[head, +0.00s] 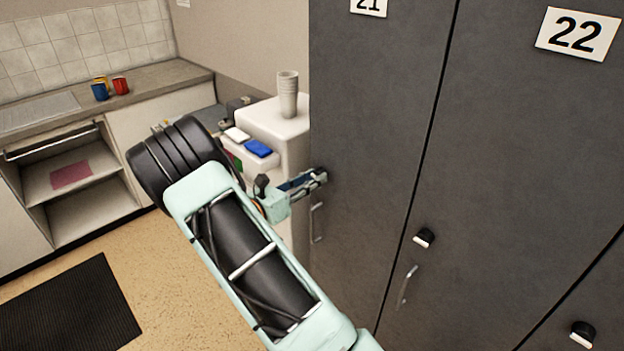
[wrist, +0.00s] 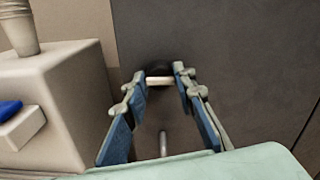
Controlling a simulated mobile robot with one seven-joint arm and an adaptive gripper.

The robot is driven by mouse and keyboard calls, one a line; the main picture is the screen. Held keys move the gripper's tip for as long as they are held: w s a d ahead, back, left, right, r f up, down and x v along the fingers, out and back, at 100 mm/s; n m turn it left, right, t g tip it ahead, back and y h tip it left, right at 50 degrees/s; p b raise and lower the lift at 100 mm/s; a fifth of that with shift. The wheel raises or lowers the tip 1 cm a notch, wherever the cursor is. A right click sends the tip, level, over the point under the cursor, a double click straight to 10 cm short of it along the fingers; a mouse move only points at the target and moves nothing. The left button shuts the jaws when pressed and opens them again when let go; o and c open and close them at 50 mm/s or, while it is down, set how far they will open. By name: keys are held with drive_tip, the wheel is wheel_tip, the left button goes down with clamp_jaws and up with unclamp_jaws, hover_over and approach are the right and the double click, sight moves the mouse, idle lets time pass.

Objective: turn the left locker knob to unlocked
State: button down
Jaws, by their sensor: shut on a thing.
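The left locker door (head: 370,110), under the plate marked 21 (head: 369,5), is dark grey and closed. Its knob (wrist: 158,78) shows in the wrist view as a black round with a white bar lying across it, level in that view. My gripper (wrist: 160,78) is shut on this knob, one fingertip on each side of it. In the head view my gripper (head: 318,178) is against the left locker door and hides the knob. The door's handle (head: 316,223) hangs below the knob and also shows in the wrist view (wrist: 163,143).
Locker 22 (head: 500,150) stands to the right with its own knob (head: 424,238) and handle (head: 406,286). A white cabinet (head: 291,125) with stacked cups (head: 287,95) is close on the left. A counter (head: 150,80) with mugs is further left. A dark mat (head: 70,310) lies on the floor.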

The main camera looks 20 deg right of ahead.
drive_tip(key=shift+f+m+b, duration=0.1)
drive_tip(key=shift+m+b, duration=0.2)
drive_tip(key=shift+b, duration=0.05)
drive_tip(key=m+b, duration=1.7)
drive_tip(key=b, duration=0.4)
drive_tip(key=shift+b, duration=0.35)
drive_tip(key=shift+m, duration=0.3)
drive_tip(key=c, duration=1.6)
unclamp_jaws()
drive_tip(key=shift+a, duration=0.1)
drive_tip(key=v, duration=1.1)
drive_tip(key=shift+s+a, duration=0.15)
drive_tip(key=shift+a, duration=0.25)
